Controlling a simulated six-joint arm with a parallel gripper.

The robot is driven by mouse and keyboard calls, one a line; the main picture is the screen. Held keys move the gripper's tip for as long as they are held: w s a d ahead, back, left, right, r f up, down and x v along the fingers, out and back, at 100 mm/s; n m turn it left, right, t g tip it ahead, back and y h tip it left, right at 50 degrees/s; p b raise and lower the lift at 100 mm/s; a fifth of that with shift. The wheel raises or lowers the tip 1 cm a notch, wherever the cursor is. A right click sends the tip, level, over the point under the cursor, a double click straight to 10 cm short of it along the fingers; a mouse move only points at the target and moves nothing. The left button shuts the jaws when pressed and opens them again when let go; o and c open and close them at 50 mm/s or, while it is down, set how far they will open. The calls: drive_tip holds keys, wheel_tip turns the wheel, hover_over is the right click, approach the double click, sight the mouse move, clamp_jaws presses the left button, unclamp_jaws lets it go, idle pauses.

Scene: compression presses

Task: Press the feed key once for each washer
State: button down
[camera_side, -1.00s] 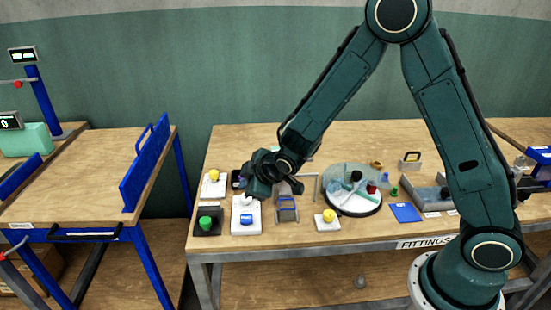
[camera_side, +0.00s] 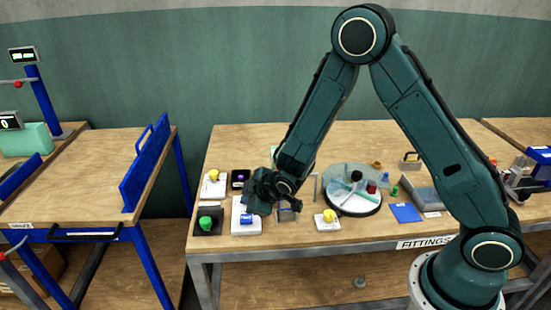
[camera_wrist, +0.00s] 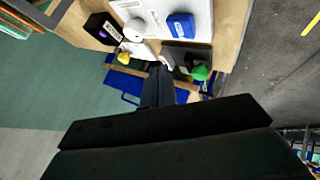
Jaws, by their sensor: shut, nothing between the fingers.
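Several push keys are on the bench; their labels are too small to read, so I cannot tell which is the feed key. A blue key (camera_side: 246,218) sits on a white plate (camera_side: 245,229). A green key (camera_side: 205,222) is left of it on a dark plate. A yellow key (camera_side: 213,175) and a dark box with a purple key (camera_side: 240,178) stand behind. Another yellow key (camera_side: 329,215) is to the right. My gripper (camera_side: 252,204) is shut and empty, over the white plate's back edge. In the wrist view, its fingers (camera_wrist: 157,85) partly cover the scene. I cannot identify washers.
A round divided tray (camera_side: 352,208) with small coloured parts stands right of the keys. A blue pad (camera_side: 406,212) and a handled grey weight (camera_side: 411,160) lie further right. A small blue-grey stand is partly behind my gripper. The bench's back left is clear.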

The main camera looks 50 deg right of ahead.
sight(250, 219)
drive_tip(key=shift+f, duration=1.75)
drive_tip(key=shift+f, duration=0.95)
idle(2.1)
drive_tip(key=shift+r, duration=0.9)
drive_tip(key=shift+r, duration=0.1)
drive_tip(key=shift+r, duration=2.45)
